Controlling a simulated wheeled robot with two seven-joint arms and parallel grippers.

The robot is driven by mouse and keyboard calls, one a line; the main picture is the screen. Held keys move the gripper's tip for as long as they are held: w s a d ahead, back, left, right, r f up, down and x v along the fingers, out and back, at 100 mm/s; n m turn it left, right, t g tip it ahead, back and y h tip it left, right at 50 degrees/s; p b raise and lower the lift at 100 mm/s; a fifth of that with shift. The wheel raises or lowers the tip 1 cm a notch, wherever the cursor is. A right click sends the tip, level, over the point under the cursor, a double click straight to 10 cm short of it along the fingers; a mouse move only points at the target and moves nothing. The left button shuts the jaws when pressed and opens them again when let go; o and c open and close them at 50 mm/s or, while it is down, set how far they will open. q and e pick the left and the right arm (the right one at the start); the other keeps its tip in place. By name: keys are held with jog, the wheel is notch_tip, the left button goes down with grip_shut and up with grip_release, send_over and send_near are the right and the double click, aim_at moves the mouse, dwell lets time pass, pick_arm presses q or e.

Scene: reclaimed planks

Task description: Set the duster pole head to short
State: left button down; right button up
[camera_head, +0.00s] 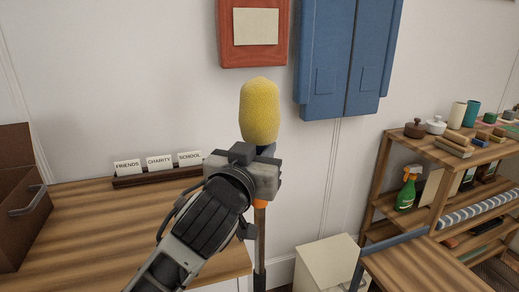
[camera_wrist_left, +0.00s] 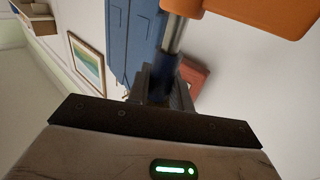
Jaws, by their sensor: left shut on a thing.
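The duster pole stands upright in the head view, with a fuzzy yellow duster head (camera_head: 260,112) on top. My left gripper (camera_head: 264,160) is shut on the dark neck just below the yellow head. An orange collar (camera_head: 260,204) shows under the gripper, with the pole shaft (camera_head: 260,235) running down from it. In the left wrist view the orange collar (camera_wrist_left: 255,14) is large at the top right, and a short bare metal rod (camera_wrist_left: 175,38) lies between it and the dark neck (camera_wrist_left: 160,85) in my jaws. The jaws hide part of the neck. My right gripper is out of view.
A wooden counter (camera_head: 90,225) at left carries a card rack (camera_head: 157,176) with labelled cards and a brown box (camera_head: 20,205). A blue cabinet (camera_head: 345,60) and a red panel (camera_head: 252,55) hang behind. A wooden shelf unit (camera_head: 385,165) and a cream box (camera_head: 322,262) stand at right.

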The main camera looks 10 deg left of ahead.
pick_arm(q)
jog(key=c, duration=1.3)
grip_release()
jog(key=shift+w+f, duration=0.2)
jog(key=shift+f, duration=0.55)
jog(key=shift+o, duration=0.2)
jog(key=shift+r, duration=0.2)
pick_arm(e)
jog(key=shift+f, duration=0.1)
pick_arm(q)
jog(key=shift+s, duration=0.1)
jog(key=shift+s, duration=0.2)
jog(key=s+a+p, duration=0.2)
jog(key=s+p, duration=0.7)
jog(key=s, duration=0.6)
jog(key=shift+s+p, duration=0.2)
jog(key=shift+p, duration=0.2)
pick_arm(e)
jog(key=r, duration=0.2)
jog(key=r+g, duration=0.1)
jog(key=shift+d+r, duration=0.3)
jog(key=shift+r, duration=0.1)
pick_arm(q)
jog(key=shift+f, duration=0.1)
